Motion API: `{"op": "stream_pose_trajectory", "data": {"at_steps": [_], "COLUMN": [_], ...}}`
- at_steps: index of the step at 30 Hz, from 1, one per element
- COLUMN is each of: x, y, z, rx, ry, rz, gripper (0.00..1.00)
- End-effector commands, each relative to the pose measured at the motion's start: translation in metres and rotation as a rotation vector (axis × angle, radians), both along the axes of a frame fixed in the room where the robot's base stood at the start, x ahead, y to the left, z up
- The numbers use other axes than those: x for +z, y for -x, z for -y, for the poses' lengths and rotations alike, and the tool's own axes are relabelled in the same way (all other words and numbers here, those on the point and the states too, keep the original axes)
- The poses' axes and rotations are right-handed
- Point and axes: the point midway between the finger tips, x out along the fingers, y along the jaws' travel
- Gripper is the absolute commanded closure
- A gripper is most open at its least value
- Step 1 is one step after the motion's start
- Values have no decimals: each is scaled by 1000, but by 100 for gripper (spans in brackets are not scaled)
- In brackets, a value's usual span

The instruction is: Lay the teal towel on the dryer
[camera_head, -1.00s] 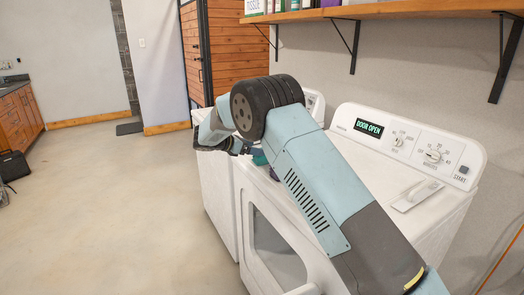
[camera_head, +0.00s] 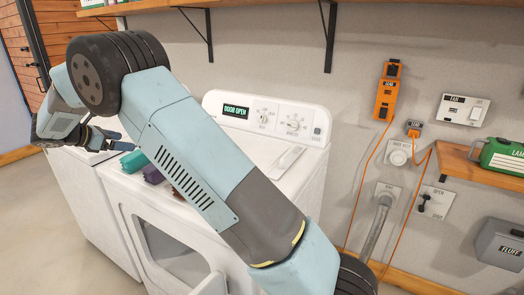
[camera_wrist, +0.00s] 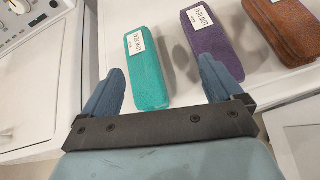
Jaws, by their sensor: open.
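The teal towel (camera_head: 133,161) lies folded on a white machine top, near its front left part, in the head view. In the wrist view the teal towel (camera_wrist: 147,80) carries a white label and lies between my open fingers in the picture, beyond their tips; the gap to it is hard to judge. My gripper (camera_wrist: 160,66) is open and empty. In the head view my gripper (camera_head: 112,139) is small and partly hidden, just left of the towel. The white machine (camera_head: 262,150), apparently the dryer, has dials and a display reading "DOOR OPEN".
A purple folded towel (camera_wrist: 214,48) lies beside the teal one, and a brown one (camera_wrist: 286,28) beyond it. A second white machine (camera_head: 85,190) stands at left. A shelf (camera_head: 140,8) runs above. Outlets, cords and a side shelf (camera_head: 462,165) are at right.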

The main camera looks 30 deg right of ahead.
Motion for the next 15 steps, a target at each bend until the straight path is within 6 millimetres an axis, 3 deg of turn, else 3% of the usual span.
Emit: {"op": "stream_pose_trajectory", "data": {"at_steps": [1, 3, 8, 15], "x": [17, 32, 64, 104], "y": [6, 15, 41, 93], "z": [21, 44, 94, 163], "rx": [-37, -86, -201, -380], "ry": [-47, -113, -256, -465], "rz": [15, 33, 82, 165], "gripper": [7, 7, 7, 7]}}
